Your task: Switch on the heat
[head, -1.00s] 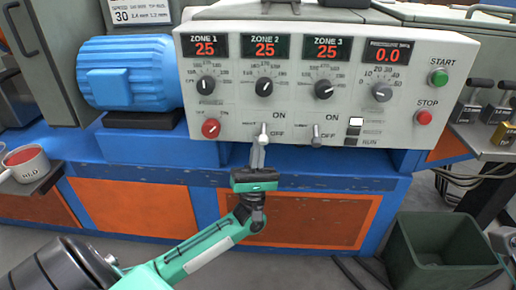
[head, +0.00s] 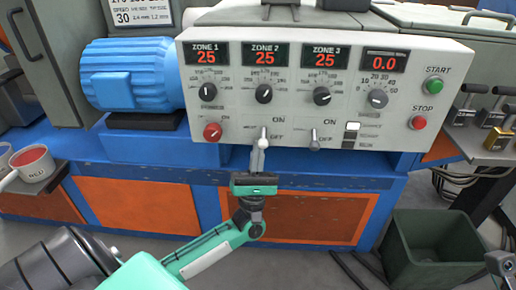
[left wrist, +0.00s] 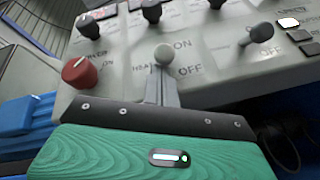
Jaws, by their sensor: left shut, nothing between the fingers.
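The heat switch (head: 263,142) is a small toggle with a pale ball tip on the front of the grey control panel (head: 345,95), between ON and OFF marks. Its lever appears tilted down towards OFF. In the left wrist view its ball (left wrist: 165,54) shows just above my fingertips. My left gripper (head: 258,158) is shut and empty, with its fingertips pointing up right below the ball. Whether they touch it, I cannot tell. A grey part at the lower right edge of the head view may be my right gripper (head: 500,263); its jaws are not clear.
A second toggle (head: 314,145) stands to the right, and a red knob (head: 212,131) to the left. The zone displays (head: 265,55) all read 25. START (head: 434,86) and STOP (head: 419,123) buttons sit at the right. A green bin (head: 440,245) stands below on the floor.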

